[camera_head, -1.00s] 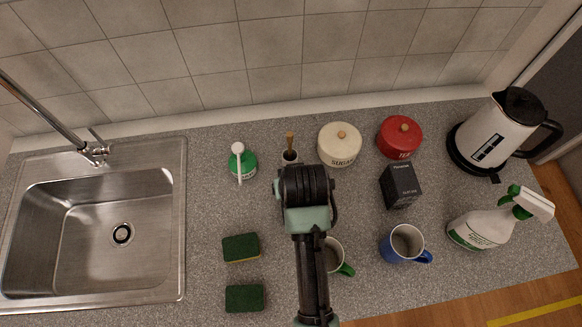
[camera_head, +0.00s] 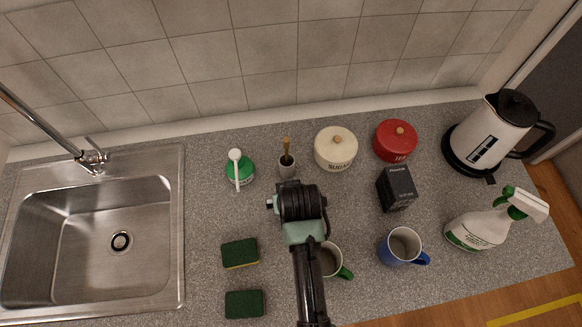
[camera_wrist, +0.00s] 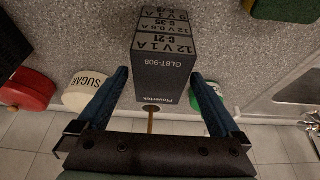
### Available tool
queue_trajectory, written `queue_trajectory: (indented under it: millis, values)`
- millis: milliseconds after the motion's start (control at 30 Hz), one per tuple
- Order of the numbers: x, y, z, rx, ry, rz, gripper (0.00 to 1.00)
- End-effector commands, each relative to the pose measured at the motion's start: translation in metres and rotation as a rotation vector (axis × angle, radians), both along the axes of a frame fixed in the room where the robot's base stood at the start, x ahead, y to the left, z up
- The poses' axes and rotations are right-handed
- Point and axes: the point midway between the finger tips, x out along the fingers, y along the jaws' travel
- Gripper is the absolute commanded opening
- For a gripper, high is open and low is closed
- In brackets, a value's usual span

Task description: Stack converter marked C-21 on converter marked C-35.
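In the wrist view a dark converter marked C-21 (camera_wrist: 166,68) shows its broad "GLBT-908" face between my fingers. The converter marked C-35 (camera_wrist: 166,22) lies directly against it on the far side, so the two look stacked with C-21 nearer the camera. A further line of print, starting with 9 V, shows beyond. My gripper (camera_wrist: 159,76) is open, with its blue fingers on both sides of C-21; a gap shows on the left, and contact on the right is unclear. In the head view my gripper (camera_head: 299,200) hides these converters.
A black box (camera_head: 396,188) stands to the right, near a blue mug (camera_head: 402,246) and a spray bottle (camera_head: 478,229). A green-handled mug (camera_head: 330,260) is close to my arm. A brush cup (camera_head: 287,166) and sugar pot (camera_head: 335,148) stand behind. Sponges (camera_head: 240,253) lie left.

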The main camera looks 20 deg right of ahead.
Motion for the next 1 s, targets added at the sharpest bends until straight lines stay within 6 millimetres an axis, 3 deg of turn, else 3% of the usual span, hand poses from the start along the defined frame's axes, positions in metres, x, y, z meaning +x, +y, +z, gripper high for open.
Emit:
queue_trajectory:
  millis: [367,800,1000]
  values:
    - [-0.004,0.001,0.014,0.0,-0.001,0.0,1.0]
    - [-0.033,0.01,0.087,-0.001,-0.004,0.001,1.0]
    - [-0.041,0.012,0.109,-0.001,-0.002,0.0,1.0]
